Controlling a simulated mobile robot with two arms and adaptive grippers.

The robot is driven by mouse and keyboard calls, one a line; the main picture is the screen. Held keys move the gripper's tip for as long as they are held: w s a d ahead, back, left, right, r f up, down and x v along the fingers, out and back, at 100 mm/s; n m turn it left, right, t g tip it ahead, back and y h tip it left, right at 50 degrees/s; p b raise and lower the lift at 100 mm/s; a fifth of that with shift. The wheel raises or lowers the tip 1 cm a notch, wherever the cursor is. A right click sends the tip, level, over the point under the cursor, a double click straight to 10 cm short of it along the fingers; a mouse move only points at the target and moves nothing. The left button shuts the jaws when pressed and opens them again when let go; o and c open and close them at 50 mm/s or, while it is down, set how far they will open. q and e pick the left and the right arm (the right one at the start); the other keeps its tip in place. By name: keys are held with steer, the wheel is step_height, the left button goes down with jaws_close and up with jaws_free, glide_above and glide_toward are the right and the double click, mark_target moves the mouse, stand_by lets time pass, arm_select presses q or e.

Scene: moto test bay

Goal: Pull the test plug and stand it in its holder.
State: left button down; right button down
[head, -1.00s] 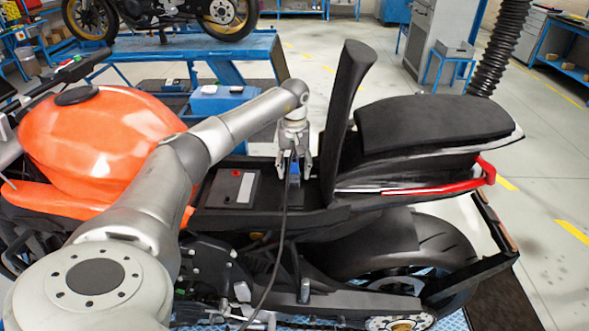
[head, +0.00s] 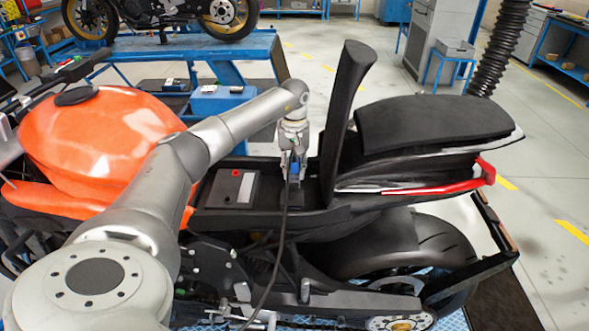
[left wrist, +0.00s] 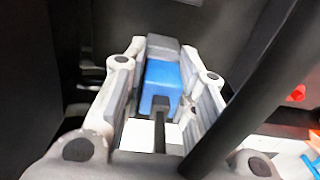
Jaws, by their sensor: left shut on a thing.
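The test plug is blue with a dark grey end and shows in the left wrist view (left wrist: 163,76); its blue body also shows in the head view (head: 294,169). My left gripper (head: 293,166) points down into the open bay under the raised seat. Its fingers are shut on the test plug, one on each side. A black cable (head: 283,235) runs from the plug down over the motorcycle's side. Whether the plug is still seated in its socket cannot be told. I cannot make out the holder. My right gripper is not in view.
A black battery (head: 233,188) with a red terminal lies left of the gripper in the bay. The upright seat (head: 347,110) stands close on the right, the orange tank (head: 100,140) on the left. A blue bench (head: 200,50) is behind.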

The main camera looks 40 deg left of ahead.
mark_target(294, 161)
arm_select(q)
steer(key=shift+r+p, duration=2.15)
steer(key=shift+r, duration=0.85)
steer(key=shift+r+p, duration=1.85)
steer(key=shift+r, duration=0.7)
steer(key=shift+f, duration=0.1)
